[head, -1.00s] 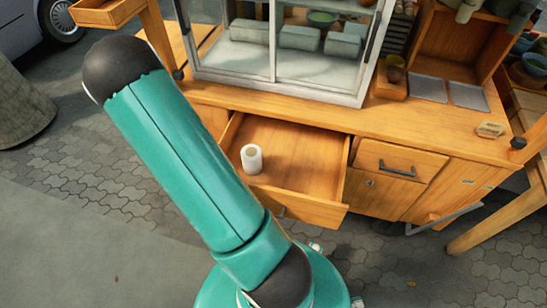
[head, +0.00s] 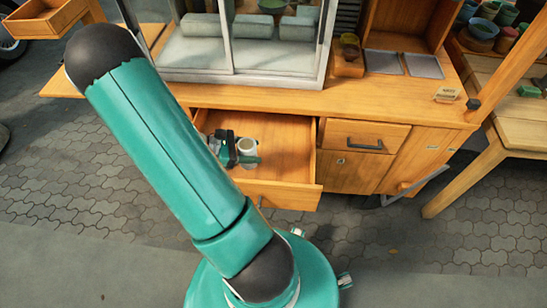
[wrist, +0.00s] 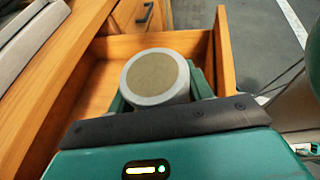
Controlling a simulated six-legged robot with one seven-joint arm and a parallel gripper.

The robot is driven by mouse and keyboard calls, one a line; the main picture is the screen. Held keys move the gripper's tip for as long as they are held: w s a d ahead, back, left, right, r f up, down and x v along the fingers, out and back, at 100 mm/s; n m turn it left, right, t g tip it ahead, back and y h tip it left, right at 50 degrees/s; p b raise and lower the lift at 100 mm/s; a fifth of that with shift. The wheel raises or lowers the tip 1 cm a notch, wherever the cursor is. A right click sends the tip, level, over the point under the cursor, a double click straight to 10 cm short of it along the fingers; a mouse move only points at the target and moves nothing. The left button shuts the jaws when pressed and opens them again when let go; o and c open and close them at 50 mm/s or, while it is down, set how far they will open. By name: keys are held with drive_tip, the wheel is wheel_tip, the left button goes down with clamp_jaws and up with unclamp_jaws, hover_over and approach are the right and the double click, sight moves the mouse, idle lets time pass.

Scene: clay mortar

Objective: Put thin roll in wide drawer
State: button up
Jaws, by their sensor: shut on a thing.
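The thin roll (head: 247,145) is a short white cylinder with a darker centre, upright inside the open wide drawer (head: 285,193). In the wrist view the roll (wrist: 155,79) shows its round end, with a pale rim and a brownish middle. My gripper (head: 241,158) is down in the drawer area, with a teal finger on either side of the roll. In the wrist view my gripper (wrist: 160,92) is shut on it. The wooden drawer wall (wrist: 155,43) shows behind the roll. I cannot tell whether the roll's base touches the drawer floor.
The wooden counter (head: 390,95) stands over the drawer and carries a glass case (head: 235,75). A closed narrower drawer (head: 365,135) with a dark handle is to the right. The drawer floor right of the roll is clear. A wooden table (head: 525,135) stands at the far right.

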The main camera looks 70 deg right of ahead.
drive_tip(key=s+d+f, duration=0.4)
drive_tip(key=s+f, duration=0.1)
drive_tip(key=s+d+f, duration=0.1)
drive_tip(key=s+f, duration=0.1)
drive_tip(key=f, duration=0.1)
drive_tip(key=shift+s+d, duration=0.35)
drive_tip(key=shift+d, duration=0.05)
drive_tip(key=shift+s+d+f, duration=0.1)
drive_tip(key=shift+f, duration=1.55)
drive_tip(key=o, duration=0.9)
drive_tip(key=shift+f, duration=0.1)
drive_tip(key=shift+o, duration=0.2)
drive_tip(key=shift+w+r, duration=0.2)
drive_tip(key=v, duration=1.1)
drive_tip(key=shift+w+a+r, duration=0.1)
drive_tip(key=shift+w+a, duration=0.15)
